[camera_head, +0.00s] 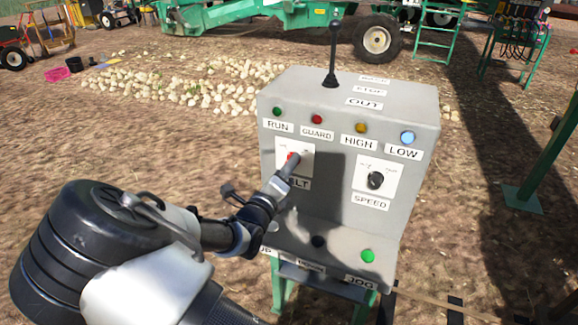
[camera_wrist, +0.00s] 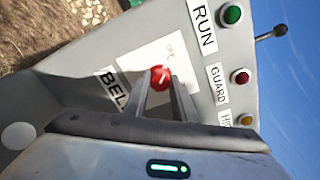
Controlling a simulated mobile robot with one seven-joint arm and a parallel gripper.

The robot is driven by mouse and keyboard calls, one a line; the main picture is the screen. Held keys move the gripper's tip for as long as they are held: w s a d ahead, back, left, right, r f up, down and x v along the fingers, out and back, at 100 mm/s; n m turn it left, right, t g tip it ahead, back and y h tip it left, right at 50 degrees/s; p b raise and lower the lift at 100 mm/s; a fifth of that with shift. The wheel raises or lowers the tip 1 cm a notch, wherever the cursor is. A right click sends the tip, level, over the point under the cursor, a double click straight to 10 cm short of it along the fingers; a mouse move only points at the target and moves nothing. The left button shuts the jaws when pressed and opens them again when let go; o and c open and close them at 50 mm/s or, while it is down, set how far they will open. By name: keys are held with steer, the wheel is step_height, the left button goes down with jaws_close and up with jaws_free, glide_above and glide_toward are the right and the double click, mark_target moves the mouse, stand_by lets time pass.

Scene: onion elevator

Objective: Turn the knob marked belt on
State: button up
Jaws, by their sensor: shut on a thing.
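The belt knob (camera_head: 292,157) is red with a white pointer mark and sits on a white plate on the grey control box (camera_head: 335,215). In the wrist view the knob (camera_wrist: 160,77) lies between my two fingertips. My gripper (camera_head: 298,158) reaches the box front from the lower left and is shut on the knob. In the wrist view my gripper (camera_wrist: 161,84) has a finger on either side of it. The belt label (camera_head: 298,184) is partly covered by my gripper in the head view.
A black speed knob (camera_head: 376,180) is to the right on the same face. Run, guard, high and low lamps (camera_head: 317,119) line the top. A black lever (camera_head: 333,60) stands on top. A green jog button (camera_head: 368,256) is on the lower ledge. Onions lie behind.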

steer(key=shift+f+m+b, duration=0.15)
steer(key=shift+m+b, duration=2.7)
steer(key=shift+m, duration=5.95)
steer(key=shift+a, duration=0.1)
steer(key=o, duration=1)
steer(key=shift+o, duration=0.2)
steer(key=shift+s, duration=0.1)
steer(key=v, duration=1.7)
steer(key=shift+p, duration=0.35)
